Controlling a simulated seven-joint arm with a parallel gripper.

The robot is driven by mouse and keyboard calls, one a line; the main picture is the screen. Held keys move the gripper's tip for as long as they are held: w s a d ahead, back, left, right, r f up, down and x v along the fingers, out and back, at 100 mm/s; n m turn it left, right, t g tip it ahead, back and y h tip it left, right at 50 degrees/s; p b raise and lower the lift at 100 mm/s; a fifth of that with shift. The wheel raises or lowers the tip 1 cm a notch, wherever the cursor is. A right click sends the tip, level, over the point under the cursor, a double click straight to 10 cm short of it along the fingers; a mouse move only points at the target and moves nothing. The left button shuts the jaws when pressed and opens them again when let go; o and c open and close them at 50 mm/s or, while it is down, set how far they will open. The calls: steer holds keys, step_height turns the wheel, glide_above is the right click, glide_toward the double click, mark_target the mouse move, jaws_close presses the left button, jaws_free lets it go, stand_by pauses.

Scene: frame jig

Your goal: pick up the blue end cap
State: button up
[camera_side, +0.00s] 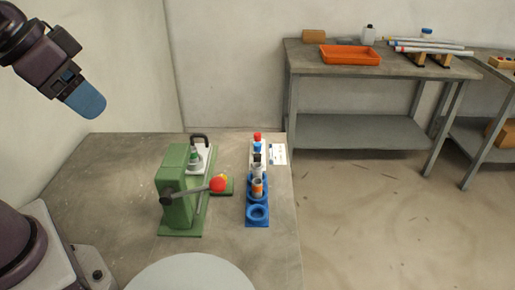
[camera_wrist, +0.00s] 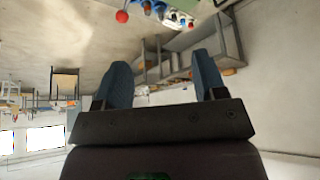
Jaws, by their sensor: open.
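A small blue end cap (camera_side: 257,147) shows in the side view, near the far end of a row of small parts on the bench. It sits between a red piece (camera_side: 257,136) behind it and a dark one in front. My gripper (camera_side: 85,102), with blue fingers, is high at the upper left of the side view, well away from the cap. In the wrist view its two fingers (camera_wrist: 160,64) stand apart with nothing between them. I cannot surely pick out the cap in that view, where the row is cut off by the top edge.
A green press (camera_side: 173,192) with a red lever ball (camera_side: 217,184) stands left of the row. A blue rack (camera_side: 257,222) with a ring holds the near parts. A round grey disc (camera_side: 190,272) is in front. A back table (camera_side: 310,72) carries an orange tray (camera_side: 350,55).

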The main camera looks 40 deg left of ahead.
steer(key=shift+c, duration=0.2)
steer(key=shift+c, duration=0.6)
steer(key=shift+f, duration=0.1)
